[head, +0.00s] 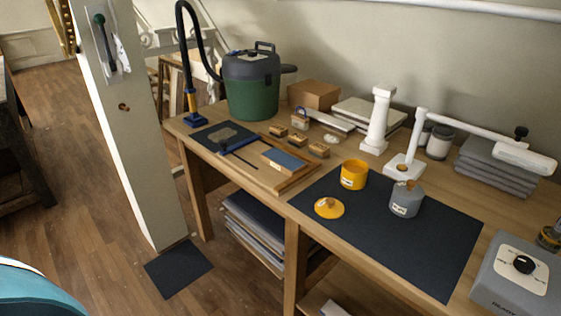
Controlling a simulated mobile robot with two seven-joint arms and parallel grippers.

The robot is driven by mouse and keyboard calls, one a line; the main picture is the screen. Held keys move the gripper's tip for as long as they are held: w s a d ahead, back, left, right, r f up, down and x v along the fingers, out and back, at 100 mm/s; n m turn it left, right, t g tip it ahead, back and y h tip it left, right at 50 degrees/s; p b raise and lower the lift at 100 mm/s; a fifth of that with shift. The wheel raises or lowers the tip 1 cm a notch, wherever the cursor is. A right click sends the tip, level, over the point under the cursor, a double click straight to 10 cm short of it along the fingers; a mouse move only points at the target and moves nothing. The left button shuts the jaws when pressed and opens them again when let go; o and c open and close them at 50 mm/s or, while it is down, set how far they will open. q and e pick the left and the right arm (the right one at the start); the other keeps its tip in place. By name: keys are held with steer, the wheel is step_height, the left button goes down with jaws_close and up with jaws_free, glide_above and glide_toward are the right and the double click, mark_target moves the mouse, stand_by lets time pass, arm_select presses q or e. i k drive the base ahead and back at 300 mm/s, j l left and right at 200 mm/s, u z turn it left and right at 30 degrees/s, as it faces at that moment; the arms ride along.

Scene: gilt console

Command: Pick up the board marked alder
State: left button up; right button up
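No marking that reads alder is legible in the head view, so I cannot tell which thing is the alder board. Several small wooden pieces with pale labels lie on the workbench (459,191), among them a front one (319,150), a left one (277,130) and a middle one (298,138); their lettering is too small to read. A wooden tray (284,186) beside them holds a flat blue-topped piece (284,160). Neither of my grippers shows in this view.
A dark mat (420,250) carries a yellow cup (354,174), a yellow lid (329,208) and a grey pot (406,199). A green vacuum (252,90), a white lamp (404,165) and a white column (377,120) stand behind. A post (140,150) rises left of the bench.

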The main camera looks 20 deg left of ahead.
mark_target(289, 164)
steer(key=j+z, duration=0.15)
steer(key=z, duration=0.2)
steer(key=j+z, duration=0.15)
steer(key=z, duration=0.2)
steer(key=j+z, duration=0.15)
steer(key=z, duration=0.15)
steer(key=k+j+z, duration=0.2)
steer(key=j, duration=0.15)
steer(key=j+z, duration=0.2)
steer(key=j, duration=0.15)
steer(key=k+j+z, duration=0.2)
steer(key=k+j, duration=0.2)
steer(key=j, duration=0.15)
steer(key=k+j+z, duration=0.15)
steer(key=j, duration=0.2)
steer(key=k+j, duration=0.2)
steer(key=j, duration=0.15)
